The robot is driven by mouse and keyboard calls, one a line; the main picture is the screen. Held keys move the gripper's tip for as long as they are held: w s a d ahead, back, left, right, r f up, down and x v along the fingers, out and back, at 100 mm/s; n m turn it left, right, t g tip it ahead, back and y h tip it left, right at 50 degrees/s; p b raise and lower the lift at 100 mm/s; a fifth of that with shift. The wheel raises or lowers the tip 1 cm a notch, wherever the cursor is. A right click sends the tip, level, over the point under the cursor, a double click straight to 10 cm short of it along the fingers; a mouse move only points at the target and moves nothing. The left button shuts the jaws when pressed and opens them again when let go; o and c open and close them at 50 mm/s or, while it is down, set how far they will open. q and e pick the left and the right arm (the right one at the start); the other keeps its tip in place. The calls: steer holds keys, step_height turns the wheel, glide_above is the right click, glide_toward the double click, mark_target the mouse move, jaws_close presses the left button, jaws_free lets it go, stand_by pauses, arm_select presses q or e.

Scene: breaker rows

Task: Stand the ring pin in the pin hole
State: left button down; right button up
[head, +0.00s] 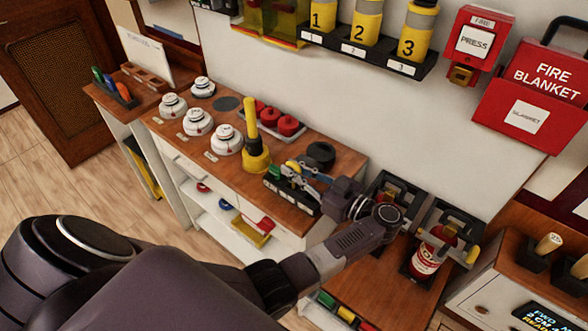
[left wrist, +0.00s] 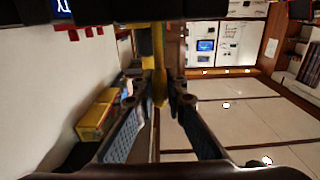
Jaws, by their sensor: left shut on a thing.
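My left gripper (head: 296,170) is over the right part of the wooden counter, close above a small dark tray with green and yellow parts (head: 275,180). In the left wrist view its fingers (left wrist: 164,95) are close together around a slim yellow piece (left wrist: 158,65). I take this piece to be the ring pin, but its ring cannot be made out. In the head view the fingers and small parts overlap, so the held piece is not clear. I cannot make out the pin hole. My right gripper is not in view.
A tall yellow tool (head: 255,150) stands just left of my gripper. White domed detectors (head: 198,122), red domes (head: 288,125) and a black disc (head: 320,155) share the counter. A red extinguisher (head: 425,262) stands on a lower surface at right. The wall rises behind.

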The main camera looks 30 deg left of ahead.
arm_select(q)
steer(key=shift+f+b, duration=1)
steer(key=shift+f, duration=0.4)
steer(key=c, duration=1.9)
jaws_free()
steer(key=shift+r, duration=0.15)
